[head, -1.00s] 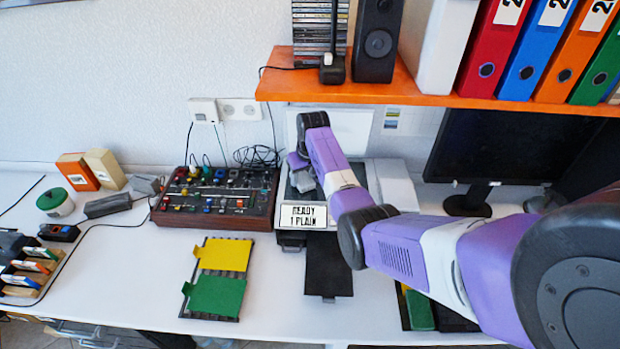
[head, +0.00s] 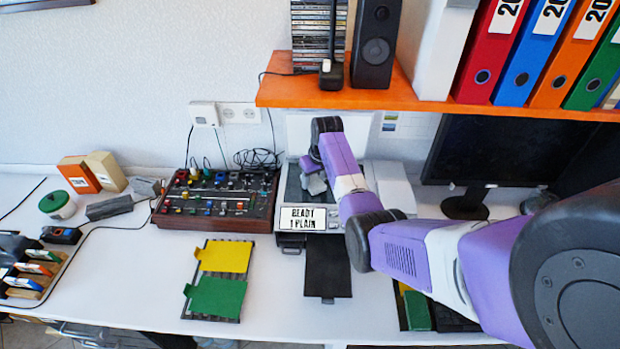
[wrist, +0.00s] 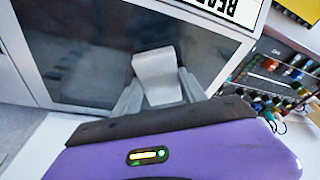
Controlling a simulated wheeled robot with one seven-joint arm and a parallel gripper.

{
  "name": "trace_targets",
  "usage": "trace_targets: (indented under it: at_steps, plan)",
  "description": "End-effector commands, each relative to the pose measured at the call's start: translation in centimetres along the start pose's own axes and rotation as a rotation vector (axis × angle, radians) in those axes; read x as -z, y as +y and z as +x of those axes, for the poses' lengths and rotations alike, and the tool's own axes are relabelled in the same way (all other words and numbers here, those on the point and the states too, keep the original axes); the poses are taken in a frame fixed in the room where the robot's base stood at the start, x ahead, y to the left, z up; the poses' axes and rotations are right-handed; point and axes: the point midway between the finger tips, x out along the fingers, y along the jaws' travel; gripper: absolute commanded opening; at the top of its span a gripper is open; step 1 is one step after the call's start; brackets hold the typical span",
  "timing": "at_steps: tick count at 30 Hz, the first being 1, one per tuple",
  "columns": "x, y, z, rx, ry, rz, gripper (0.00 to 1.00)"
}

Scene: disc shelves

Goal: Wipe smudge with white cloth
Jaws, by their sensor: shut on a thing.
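The printer-scanner (head: 362,205) stands at the back of the desk with its lid up and a "READY 1 PLAIN" display. Its dark glass (wrist: 90,60) fills much of the wrist view. My gripper (wrist: 160,95) is shut on the white cloth (wrist: 155,72), which sticks out between the fingers over the glass. I cannot tell whether the cloth touches the glass. A faint mottled paler patch, perhaps the smudge (wrist: 82,66), shows on the glass left of the cloth. In the head view my gripper (head: 313,178) is over the scanner's left part; the cloth is not clear there.
A mixer-like board with knobs (head: 215,205) stands close left of the printer. A monitor (head: 480,150) is to the right. An orange shelf (head: 400,92) with binders overhangs the back. A rack with yellow and green plates (head: 218,275) lies in front.

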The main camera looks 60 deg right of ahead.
Motion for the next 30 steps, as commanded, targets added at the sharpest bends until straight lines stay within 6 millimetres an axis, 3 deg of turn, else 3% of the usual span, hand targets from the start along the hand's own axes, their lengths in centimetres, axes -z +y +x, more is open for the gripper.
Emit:
trace_targets:
  at_steps: [17, 30]
  plan:
    - [-2.0, 3.5, -0.4, 0.000, -0.003, 0.003, 0.04]
    - [-1.1, 1.9, -0.2, 0.000, 0.000, 0.000, 0.04]
